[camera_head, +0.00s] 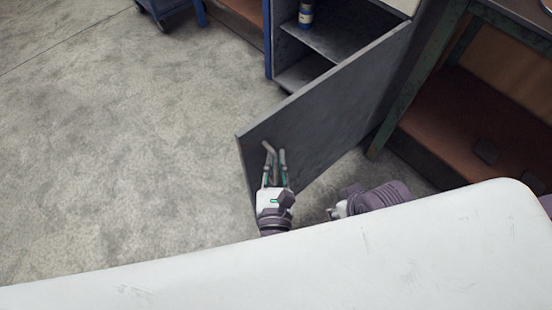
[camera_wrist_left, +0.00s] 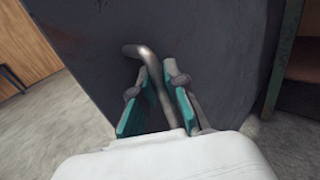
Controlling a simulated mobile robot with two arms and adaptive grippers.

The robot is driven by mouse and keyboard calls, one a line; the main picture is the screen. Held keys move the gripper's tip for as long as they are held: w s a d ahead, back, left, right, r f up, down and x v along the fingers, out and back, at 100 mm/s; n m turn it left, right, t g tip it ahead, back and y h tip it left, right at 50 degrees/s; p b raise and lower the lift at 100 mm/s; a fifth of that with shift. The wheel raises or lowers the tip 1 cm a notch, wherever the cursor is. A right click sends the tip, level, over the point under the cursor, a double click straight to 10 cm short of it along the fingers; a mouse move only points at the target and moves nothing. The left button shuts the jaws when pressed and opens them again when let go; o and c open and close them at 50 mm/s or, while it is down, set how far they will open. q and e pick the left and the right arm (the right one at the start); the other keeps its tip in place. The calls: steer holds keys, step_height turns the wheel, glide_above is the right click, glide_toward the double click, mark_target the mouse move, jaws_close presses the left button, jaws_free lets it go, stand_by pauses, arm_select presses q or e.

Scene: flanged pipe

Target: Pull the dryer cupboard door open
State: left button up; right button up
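The dryer cupboard door (camera_head: 325,115) is a flat dark grey panel standing wide open, swung out from the cupboard (camera_head: 340,37). It also fills the middle of the left wrist view (camera_wrist_left: 225,45). A bent metal handle (camera_wrist_left: 138,51) sticks out from it near its free edge; its tip shows in the head view (camera_head: 268,146). My left gripper (camera_head: 275,163) is at this handle, with its teal-padded fingers (camera_wrist_left: 156,86) close on either side of the bar. My right gripper (camera_head: 334,212) is partly hidden behind the white surface; its fingers are unclear.
The cupboard has shelves with a small bottle (camera_head: 306,14). A green-framed workbench (camera_head: 420,80) stands close to the right of the door. A white surface (camera_head: 300,270) covers the bottom of the head view. Concrete floor (camera_head: 120,140) is clear at left.

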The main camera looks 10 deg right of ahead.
arm_select(q)
steer(key=o, duration=0.4)
steer(key=shift+c, duration=0.2)
steer(key=v, duration=1.2)
